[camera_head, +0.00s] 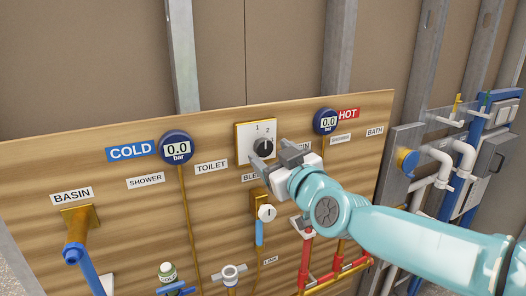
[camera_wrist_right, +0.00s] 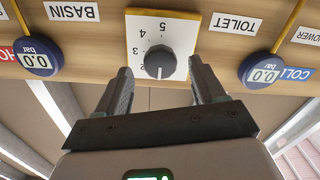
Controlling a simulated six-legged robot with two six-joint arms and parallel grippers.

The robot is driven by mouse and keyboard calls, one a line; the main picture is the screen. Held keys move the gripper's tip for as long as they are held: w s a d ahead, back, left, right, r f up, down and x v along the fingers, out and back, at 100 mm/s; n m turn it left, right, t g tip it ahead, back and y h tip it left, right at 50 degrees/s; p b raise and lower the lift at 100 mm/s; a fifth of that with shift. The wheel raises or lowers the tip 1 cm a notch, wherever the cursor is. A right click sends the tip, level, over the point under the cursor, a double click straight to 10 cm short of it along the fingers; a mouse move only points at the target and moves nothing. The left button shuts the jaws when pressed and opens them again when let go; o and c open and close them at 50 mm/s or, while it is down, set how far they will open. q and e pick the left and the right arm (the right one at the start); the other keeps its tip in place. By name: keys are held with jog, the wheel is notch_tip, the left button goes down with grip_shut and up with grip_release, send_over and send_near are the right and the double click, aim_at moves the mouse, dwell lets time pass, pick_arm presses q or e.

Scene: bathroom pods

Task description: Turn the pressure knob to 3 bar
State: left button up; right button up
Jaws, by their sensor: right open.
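The pressure knob (camera_head: 264,147) is a dark round dial on a white plate (camera_head: 242,130) on the wooden board. It also shows in the right wrist view (camera_wrist_right: 160,62), upside down, with numbers around it. Its white pointer line aims down in that view, near the 2; the exact reading is unclear. My right gripper (camera_head: 273,156) is open just in front of the knob. In the right wrist view my right gripper (camera_wrist_right: 162,72) has one finger at each lower side of the knob, with gaps and nothing held. My left gripper is not in view.
The cold gauge (camera_head: 176,149) and hot gauge (camera_head: 325,122) both read 0.0 bar. Below the knob is a small white valve (camera_head: 266,212) with a blue pipe. A basin outlet (camera_head: 80,222) is at left; red pipes (camera_head: 306,262) run at lower right.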

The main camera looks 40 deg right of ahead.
aim_at(266, 150)
jog(key=x, duration=0.4)
jog(key=shift+w, duration=0.1)
jog(key=c, duration=1.1)
jog(key=shift+o, duration=0.2)
